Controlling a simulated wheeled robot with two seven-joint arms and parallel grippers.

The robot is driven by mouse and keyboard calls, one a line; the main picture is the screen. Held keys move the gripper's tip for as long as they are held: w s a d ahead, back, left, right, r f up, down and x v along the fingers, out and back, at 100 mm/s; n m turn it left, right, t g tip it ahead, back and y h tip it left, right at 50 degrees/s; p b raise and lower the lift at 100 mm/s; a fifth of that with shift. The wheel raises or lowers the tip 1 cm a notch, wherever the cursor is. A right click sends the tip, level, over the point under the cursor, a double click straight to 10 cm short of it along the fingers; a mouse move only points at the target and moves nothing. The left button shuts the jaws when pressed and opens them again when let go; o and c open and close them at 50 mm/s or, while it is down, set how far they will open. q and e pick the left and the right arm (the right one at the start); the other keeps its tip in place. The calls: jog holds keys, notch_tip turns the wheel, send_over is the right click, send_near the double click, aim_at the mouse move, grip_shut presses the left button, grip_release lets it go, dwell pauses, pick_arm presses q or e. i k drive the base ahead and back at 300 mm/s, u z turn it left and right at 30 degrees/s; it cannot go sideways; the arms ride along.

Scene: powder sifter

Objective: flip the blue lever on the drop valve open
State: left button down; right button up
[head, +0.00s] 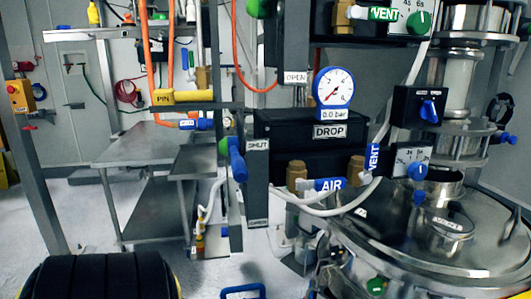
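A black box with the DROP label (329,131) stands mid-view under a round pressure gauge (333,87) that reads about 0.0 bar. A blue lever (238,165) shows left of this box, beside a grey upright plate with a SHUT label (258,145). The lever points downward. An OPEN label (295,77) is higher up and to the right. I cannot tell how the lever joins the valve. Neither of my grippers shows in the head view.
Blue AIR (330,184) and VENT (373,157) handles are close to the right. A yellow PIN handle (183,97) juts out at the left. A round steel vessel (440,240) fills the lower right. A grey metal table (150,145) stands behind, left.

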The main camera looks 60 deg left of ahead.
aim_at(228, 146)
jog(key=k, duration=0.7)
jog(key=u, duration=0.75)
jog(key=i, duration=0.5)
